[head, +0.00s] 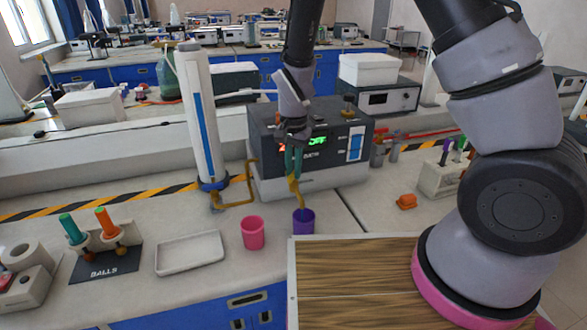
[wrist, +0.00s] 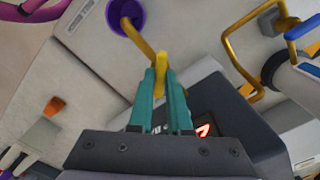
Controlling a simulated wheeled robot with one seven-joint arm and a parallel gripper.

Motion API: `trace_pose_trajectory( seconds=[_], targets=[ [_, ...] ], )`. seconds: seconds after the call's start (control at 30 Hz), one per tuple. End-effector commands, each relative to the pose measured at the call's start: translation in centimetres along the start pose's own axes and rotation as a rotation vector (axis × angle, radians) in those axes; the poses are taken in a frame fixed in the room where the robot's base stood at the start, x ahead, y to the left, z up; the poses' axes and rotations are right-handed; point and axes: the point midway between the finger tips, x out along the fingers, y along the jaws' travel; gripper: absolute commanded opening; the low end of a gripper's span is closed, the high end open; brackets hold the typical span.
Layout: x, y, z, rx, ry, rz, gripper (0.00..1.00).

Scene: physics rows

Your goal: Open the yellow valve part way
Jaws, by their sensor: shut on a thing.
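The yellow valve handle (wrist: 160,64) sits between the teal fingertips of my gripper (wrist: 161,80) in the wrist view. My gripper is shut on it. In the head view my gripper (head: 294,168) points down in front of the grey machine (head: 335,165), and the fingers hide most of the handle. A brass spout (head: 296,192) bends down below the fingers to the purple cup (head: 304,224). The spout's end is over or inside the cup, which also shows in the wrist view (wrist: 117,12). I cannot tell how far the valve is turned.
A pink cup (head: 252,233) and a white tray (head: 190,253) stand left of the purple cup. A tall white column (head: 202,120) with a brass pipe (head: 236,204) rises left of the machine. An orange object (head: 406,202) lies to the right.

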Motion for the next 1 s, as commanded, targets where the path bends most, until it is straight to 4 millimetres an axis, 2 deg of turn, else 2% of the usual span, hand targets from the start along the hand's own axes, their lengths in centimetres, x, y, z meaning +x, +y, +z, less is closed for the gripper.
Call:
trace_pose_trajectory(
  seconds=[0.23,0.27,0.3,0.33,0.63,0.73,0.87,1.0],
  targets=[
    [-0.1,-0.1,-0.1,0.001,0.002,-0.003,0.0],
    [-0.1,-0.1,-0.1,0.001,0.002,-0.003,0.24],
    [-0.1,-0.1,-0.1,0.002,0.002,-0.002,0.39],
    [-0.1,-0.1,-0.1,0.002,0.002,-0.002,0.46],
    [-0.1,0.0,0.0,0.001,0.001,-0.001,0.46],
    [-0.7,-0.1,0.0,0.001,0.001,-0.002,0.46],
    [-2.7,-0.1,0.0,0.0,0.002,-0.005,0.46],
    [-5.6,-0.1,0.0,-0.001,0.002,-0.006,0.46]
  ],
)
